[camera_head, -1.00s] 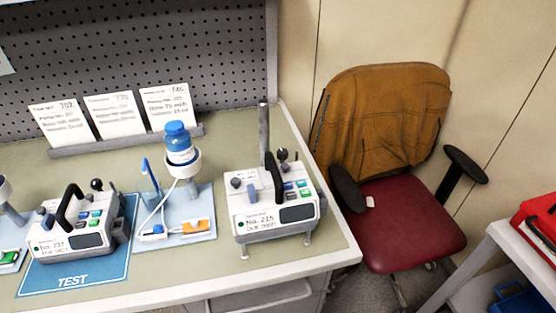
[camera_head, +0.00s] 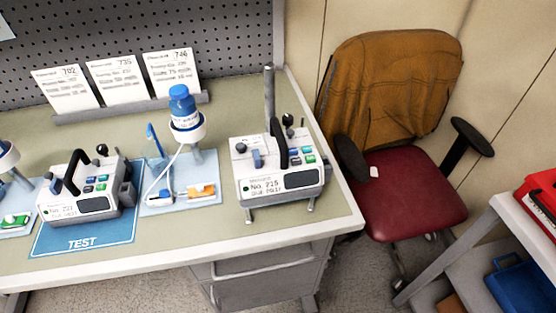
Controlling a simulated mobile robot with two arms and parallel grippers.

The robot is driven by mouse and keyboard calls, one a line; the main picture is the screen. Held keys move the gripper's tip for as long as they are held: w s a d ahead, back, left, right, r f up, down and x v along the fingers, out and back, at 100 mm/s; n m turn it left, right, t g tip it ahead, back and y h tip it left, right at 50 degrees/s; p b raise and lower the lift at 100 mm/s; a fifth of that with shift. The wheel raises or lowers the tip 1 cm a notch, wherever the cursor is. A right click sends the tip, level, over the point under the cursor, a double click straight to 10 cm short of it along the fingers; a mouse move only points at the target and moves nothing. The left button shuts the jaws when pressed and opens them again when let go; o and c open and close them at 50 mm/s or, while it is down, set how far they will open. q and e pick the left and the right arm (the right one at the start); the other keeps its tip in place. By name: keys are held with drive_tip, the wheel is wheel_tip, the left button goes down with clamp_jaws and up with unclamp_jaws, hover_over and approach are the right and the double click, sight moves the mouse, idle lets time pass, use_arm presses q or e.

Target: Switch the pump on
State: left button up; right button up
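One infusion pump (camera_head: 95,206), with a black carry handle and green and blue buttons, sits on the blue TEST mat (camera_head: 120,236) at the left of the bench. A second pump (camera_head: 262,186), labelled No. 215, stands on small legs toward the right end of the bench. Its handle is upright and a grey pole rises behind it. The dark screens of both pumps look unlit. Neither of my grippers shows in the head view.
A blue bottle (camera_head: 182,103) on a stand with tubing is between the pumps. Three cards (camera_head: 117,78) stand behind on the bench (camera_head: 240,233). A chair (camera_head: 408,193) is right of the bench. A white cart (camera_head: 529,222) with a red case (camera_head: 541,200) is at far right.

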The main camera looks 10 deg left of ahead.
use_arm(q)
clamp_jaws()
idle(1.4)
